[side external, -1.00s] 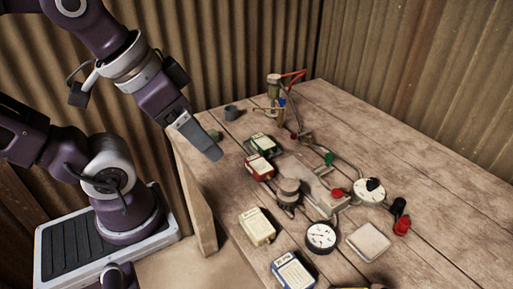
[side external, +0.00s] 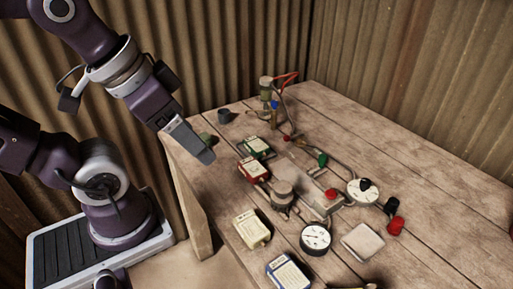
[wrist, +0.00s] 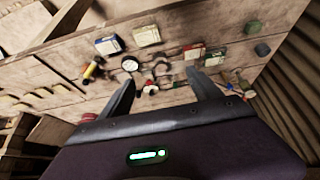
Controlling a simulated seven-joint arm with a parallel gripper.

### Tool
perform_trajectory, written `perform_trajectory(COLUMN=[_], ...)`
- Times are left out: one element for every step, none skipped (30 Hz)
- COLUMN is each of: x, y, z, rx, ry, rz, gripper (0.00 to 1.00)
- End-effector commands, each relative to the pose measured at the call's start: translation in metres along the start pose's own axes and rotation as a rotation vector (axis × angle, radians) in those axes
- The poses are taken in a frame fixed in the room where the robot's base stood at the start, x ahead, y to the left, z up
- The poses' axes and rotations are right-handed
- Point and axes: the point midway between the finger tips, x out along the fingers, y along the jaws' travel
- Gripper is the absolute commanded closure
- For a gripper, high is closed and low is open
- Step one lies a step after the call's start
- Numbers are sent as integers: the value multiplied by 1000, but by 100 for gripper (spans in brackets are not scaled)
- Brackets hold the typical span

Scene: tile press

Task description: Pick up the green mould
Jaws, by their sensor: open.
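A small plain green block (wrist: 252,27) lies near the table edge in the wrist view. In the side view the green block (side external: 206,138) shows partly behind my gripper (side external: 203,150). A green box with a white label (side external: 257,147) sits farther in, behind the red box; it also shows in the wrist view (wrist: 215,57). I cannot tell for sure which green thing is the mould. In the wrist view, my gripper (wrist: 160,83) has its two fingers apart with nothing held between them. It is above the table's left edge in the side view, apart from both green things.
A grey cup (side external: 224,116) stands near the green block. Red (side external: 253,170), cream (side external: 251,229) and blue (side external: 288,272) boxes line the near edge. A press with tubes (side external: 325,185), a gauge (side external: 315,238) and a dial (side external: 362,193) fill the middle. The table's right is clear.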

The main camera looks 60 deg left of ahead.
Motion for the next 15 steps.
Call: perform_trajectory(x=[0,0,0,0,0,0,0,0,0,0,1,2,5,8,16], y=[0,0,0,0,0,0,0,0,0,0,-1,-3,-6,-10,-16], z=[0,0,0,0,0,0,0,0,0,-2,-6,-15,-25,-37,-57], rx=[0,0,0,0,0,0,0,0,-1,-9,-27,-67,-110,-167,-259], ry=[0,0,0,0,0,0,0,0,0,-3,-9,-25,-40,-60,-90], rz=[0,0,0,0,0,0,0,0,0,-1,-3,-8,-13,-20,-33], gripper=[27,27,25,25,25,25,25,25,25,25,25,25,25,25,25])
